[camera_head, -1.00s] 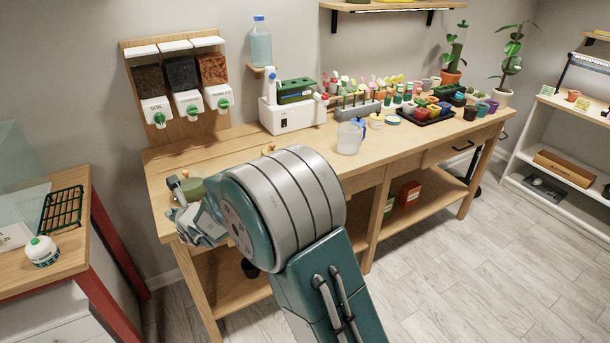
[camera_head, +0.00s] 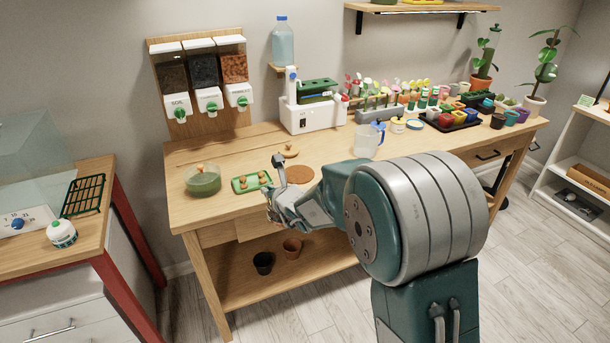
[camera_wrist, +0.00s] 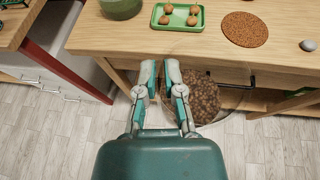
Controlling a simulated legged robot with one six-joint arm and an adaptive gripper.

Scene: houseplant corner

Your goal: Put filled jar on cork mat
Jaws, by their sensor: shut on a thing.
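The cork mat (camera_head: 301,173) is a round brown disc lying bare on the wooden bench, right of a green tray. It also shows in the wrist view (camera_wrist: 245,29), at the upper right. My gripper (camera_wrist: 160,68) is shut on the near-left wall or rim of a clear glass jar (camera_wrist: 205,98) with brown pebbles in it. The jar is in front of the bench's front edge, with the mat beyond it to the upper right. In the head view my gripper (camera_head: 274,192) is at the bench front, and the jar cannot be made out there.
The green tray (camera_head: 252,182) with small brown balls and a green glass bowl (camera_head: 203,180) stand left of the mat. A knobbed cork lid (camera_head: 289,151) lies behind it. A clear pitcher (camera_head: 368,140) stands further right. Two pots (camera_head: 263,262) sit on the lower shelf.

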